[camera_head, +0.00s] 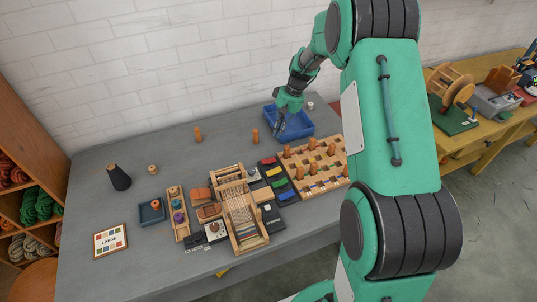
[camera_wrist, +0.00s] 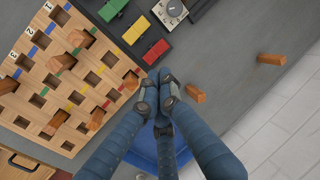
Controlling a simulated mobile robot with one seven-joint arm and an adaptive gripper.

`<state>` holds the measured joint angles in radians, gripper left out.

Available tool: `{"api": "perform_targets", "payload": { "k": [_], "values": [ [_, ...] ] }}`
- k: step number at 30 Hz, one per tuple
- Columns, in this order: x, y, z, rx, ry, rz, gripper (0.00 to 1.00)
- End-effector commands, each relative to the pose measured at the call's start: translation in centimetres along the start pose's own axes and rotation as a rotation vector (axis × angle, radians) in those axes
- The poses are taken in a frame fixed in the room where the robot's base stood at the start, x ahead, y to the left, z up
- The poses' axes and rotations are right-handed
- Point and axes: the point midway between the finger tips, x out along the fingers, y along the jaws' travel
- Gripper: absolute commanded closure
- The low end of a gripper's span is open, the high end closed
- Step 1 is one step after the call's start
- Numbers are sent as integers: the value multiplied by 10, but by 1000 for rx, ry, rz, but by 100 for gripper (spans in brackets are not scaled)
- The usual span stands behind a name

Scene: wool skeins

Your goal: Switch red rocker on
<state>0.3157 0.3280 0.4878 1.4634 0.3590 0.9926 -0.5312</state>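The red rocker (camera_wrist: 155,52) is a small red block on a dark base in the wrist view, just beyond my fingertips. It is the one nearest the wall in a row of coloured rockers and also shows in the head view (camera_head: 268,161). Which way it is tilted I cannot tell. My gripper (camera_wrist: 162,76) has its fingers together, with nothing seen between them. In the head view my gripper (camera_head: 279,130) is over the blue tray, to the right of and behind the red rocker, apart from it.
Yellow (camera_wrist: 135,30) and green (camera_wrist: 111,9) rockers sit beside the red one. A wooden peg board (camera_wrist: 66,85) with several pegs stands close by. The blue tray (camera_head: 303,128) lies below my gripper. Two loose wooden pieces (camera_wrist: 195,94) are near the wall.

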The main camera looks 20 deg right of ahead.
Motion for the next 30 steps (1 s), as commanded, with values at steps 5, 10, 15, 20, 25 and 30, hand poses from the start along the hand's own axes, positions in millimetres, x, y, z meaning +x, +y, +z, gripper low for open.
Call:
{"api": "perform_targets", "payload": {
  "k": [5,10,15,20,25,30],
  "values": [
    [6,0,0,0,-1,0,100],
    [20,0,0,0,-2,0,100],
    [42,0,1,-1,-3,0,100],
    [68,0,0,-1,-2,0,100],
    [96,0,1,0,-3,-1,100],
    [119,0,0,-1,-2,0,100]
  ]
}}
